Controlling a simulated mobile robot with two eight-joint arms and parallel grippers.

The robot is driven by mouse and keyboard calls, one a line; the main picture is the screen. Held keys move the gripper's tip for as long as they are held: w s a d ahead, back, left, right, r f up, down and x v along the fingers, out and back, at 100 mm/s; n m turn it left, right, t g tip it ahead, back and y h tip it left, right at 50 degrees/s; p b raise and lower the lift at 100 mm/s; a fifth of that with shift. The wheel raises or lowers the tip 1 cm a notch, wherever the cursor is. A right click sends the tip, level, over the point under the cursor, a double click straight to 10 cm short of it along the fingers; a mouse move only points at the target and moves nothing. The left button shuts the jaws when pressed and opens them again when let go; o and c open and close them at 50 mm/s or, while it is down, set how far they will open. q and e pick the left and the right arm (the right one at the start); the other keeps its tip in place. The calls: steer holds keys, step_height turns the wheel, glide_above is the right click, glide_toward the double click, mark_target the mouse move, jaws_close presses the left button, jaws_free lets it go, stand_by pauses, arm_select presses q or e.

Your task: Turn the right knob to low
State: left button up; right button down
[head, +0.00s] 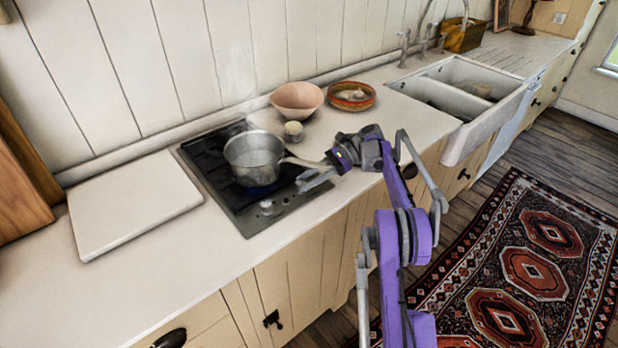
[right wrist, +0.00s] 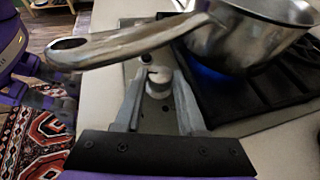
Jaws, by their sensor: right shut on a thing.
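The cooktop (head: 245,222) is a dark panel set in the white counter, with its knobs along the front edge. The left knob (head: 267,206) shows in the head view, and a farther knob (right wrist: 147,57) shows in the right wrist view. My right gripper (head: 314,182) is at the right end of that edge and hides the right knob in the head view. In the right wrist view my right gripper (right wrist: 158,98) has its fingers on either side of the right knob (right wrist: 159,80) and is shut on it. My left gripper is not seen in the head view.
A steel pot (head: 253,160) stands on the cooktop, its handle (right wrist: 120,46) reaching out over my right gripper. A blue flame (right wrist: 210,75) burns under it. A cup (head: 293,131) and bowls (head: 297,100) stand behind. A white board (head: 130,205) lies to the left.

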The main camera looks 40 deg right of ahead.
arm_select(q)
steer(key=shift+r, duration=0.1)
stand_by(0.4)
arm_select(e)
steer(key=c, duration=0.5)
jaws_free()
steer(key=shift+r, duration=0.1)
